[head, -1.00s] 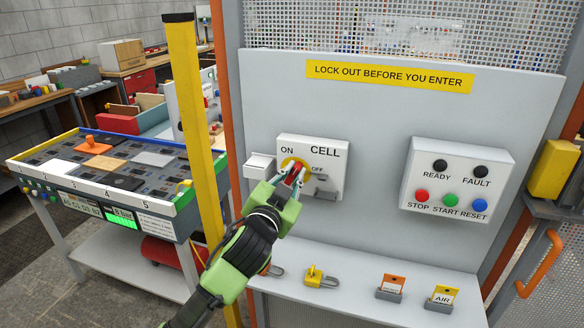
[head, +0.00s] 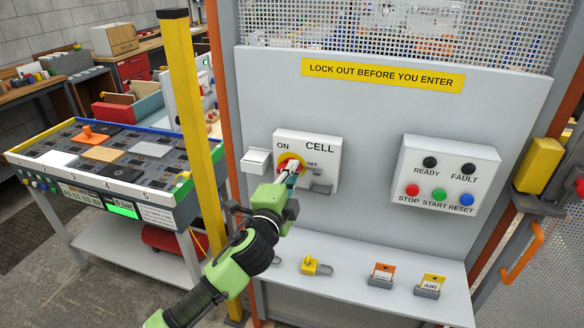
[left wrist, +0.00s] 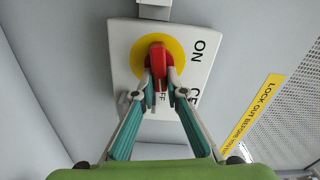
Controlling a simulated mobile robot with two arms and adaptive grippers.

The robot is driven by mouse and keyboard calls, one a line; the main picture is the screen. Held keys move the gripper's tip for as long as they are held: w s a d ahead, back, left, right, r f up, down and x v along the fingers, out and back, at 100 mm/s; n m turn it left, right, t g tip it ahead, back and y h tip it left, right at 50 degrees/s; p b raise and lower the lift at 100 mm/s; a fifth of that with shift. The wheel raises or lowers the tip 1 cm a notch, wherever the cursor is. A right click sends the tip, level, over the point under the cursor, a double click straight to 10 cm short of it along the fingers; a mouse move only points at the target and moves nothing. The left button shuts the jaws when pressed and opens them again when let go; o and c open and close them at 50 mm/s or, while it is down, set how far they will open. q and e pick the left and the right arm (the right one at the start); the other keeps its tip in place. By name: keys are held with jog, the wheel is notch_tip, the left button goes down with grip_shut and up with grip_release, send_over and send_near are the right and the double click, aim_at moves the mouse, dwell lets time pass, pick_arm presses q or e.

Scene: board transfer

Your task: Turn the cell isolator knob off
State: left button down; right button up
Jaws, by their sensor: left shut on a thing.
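The cell isolator knob (head: 287,163) is red on a yellow disc, on a white box (head: 322,150) marked ON, OFF and CELL. My left gripper (head: 291,173) is at the knob, and its fingers partly cover it in the head view. In the left wrist view, the red knob (left wrist: 158,62) runs up and down the picture. The fingertips of my left gripper (left wrist: 160,92) are shut on its lower end, one on each side, near the partly hidden OFF label. The ON label is to its right. My right gripper is not in view.
A button box (head: 449,172) is to the right on the same panel. A yellow padlock (head: 310,265) and two tag holders sit on the shelf below. A yellow post (head: 187,110) stands left of my arm.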

pick_arm(q)
jog(key=shift+f+m+p, duration=0.15)
jog(key=shift+m+p, duration=0.15)
jog(key=shift+m, duration=0.8)
jog(key=c, duration=2)
grip_release()
jog(key=shift+c, duration=0.2)
jog(key=shift+s, duration=0.1)
jog(key=v, duration=1.1)
jog(key=shift+s, duration=0.35)
jog(key=shift+a, duration=0.1)
